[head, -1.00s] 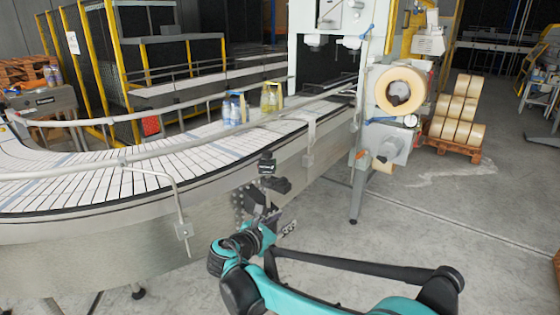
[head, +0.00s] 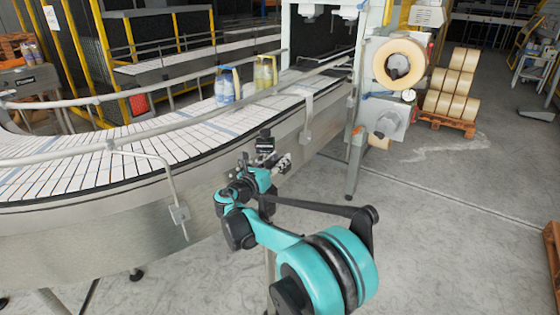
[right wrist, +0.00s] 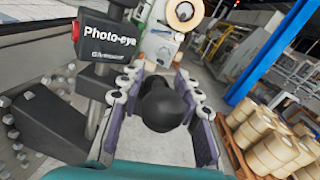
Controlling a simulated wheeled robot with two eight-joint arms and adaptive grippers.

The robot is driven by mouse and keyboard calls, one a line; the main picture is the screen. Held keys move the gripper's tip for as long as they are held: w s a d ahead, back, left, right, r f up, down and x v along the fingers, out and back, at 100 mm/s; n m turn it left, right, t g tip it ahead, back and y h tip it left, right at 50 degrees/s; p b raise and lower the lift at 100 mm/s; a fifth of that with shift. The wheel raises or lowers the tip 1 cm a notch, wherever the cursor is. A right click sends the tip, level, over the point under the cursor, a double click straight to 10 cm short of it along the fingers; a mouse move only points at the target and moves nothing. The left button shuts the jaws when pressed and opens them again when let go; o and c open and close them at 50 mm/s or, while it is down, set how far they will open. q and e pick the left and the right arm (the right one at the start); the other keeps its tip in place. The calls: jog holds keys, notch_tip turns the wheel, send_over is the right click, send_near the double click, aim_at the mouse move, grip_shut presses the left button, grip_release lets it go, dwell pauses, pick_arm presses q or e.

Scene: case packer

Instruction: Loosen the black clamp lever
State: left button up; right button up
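In the right wrist view, a black round-ended lever (right wrist: 163,106) points toward the camera, between the two fingers of my right gripper (right wrist: 168,98). The fingers have purple inner pads and stand apart, with visible gaps on both sides of the lever. The lever's far end is hidden behind its knob. The photo-eye sensor (right wrist: 108,42), black with a red button, sits on a post just left of the gripper. In the head view my right gripper (head: 277,164) is at the conveyor's side, just below the sensor bracket (head: 265,143). My left gripper is out of view.
A black mounting block (right wrist: 45,125) and bolt heads on the conveyor side lie left of the gripper. The curved conveyor (head: 110,158) carries two bottle packs (head: 228,87). A machine leg (head: 354,165) stands to the right. The floor beyond is open, with rolls on a pallet (head: 450,122).

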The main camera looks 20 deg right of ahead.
jog(key=shift+w+d, duration=0.45)
jog(key=shift+d, duration=0.05)
grip_shut()
